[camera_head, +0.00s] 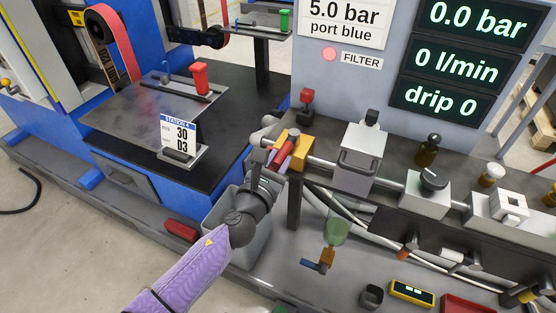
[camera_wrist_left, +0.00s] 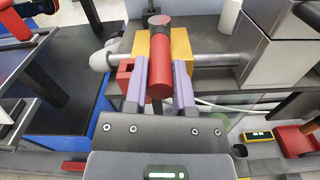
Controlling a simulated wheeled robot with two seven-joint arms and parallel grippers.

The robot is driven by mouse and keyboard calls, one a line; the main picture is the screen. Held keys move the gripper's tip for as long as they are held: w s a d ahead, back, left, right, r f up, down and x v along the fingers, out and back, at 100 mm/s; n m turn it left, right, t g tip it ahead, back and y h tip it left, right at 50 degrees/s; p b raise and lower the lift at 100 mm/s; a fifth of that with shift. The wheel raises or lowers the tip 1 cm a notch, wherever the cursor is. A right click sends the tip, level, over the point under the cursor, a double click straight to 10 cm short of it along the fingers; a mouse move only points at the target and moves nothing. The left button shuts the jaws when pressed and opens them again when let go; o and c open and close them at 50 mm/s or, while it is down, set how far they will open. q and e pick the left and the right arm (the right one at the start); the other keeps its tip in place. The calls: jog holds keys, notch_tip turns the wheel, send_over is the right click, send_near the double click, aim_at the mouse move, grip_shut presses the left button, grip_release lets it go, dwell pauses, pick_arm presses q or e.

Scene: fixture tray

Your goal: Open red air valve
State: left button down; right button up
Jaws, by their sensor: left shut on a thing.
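The red air valve has a yellow block body (camera_head: 299,143) on a grey pipe, and a red bar handle (camera_head: 283,152). In the left wrist view the yellow body (camera_wrist_left: 180,47) sits behind the red handle (camera_wrist_left: 161,70), which points toward my wrist, crosswise to the pipe. My left gripper (camera_head: 281,158) comes in from the front with its purple fingers on both sides of the handle. In the left wrist view my left gripper (camera_wrist_left: 160,92) is shut on the handle near its free end. My right gripper does not show.
A grey filter block (camera_head: 358,158) stands on the pipe right of the valve. A red knob (camera_head: 306,98) stands behind it. A grey bin (camera_head: 252,240) is below my left arm. The displays (camera_head: 445,62) read 0.0 bar, 0 l/min and drip 0.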

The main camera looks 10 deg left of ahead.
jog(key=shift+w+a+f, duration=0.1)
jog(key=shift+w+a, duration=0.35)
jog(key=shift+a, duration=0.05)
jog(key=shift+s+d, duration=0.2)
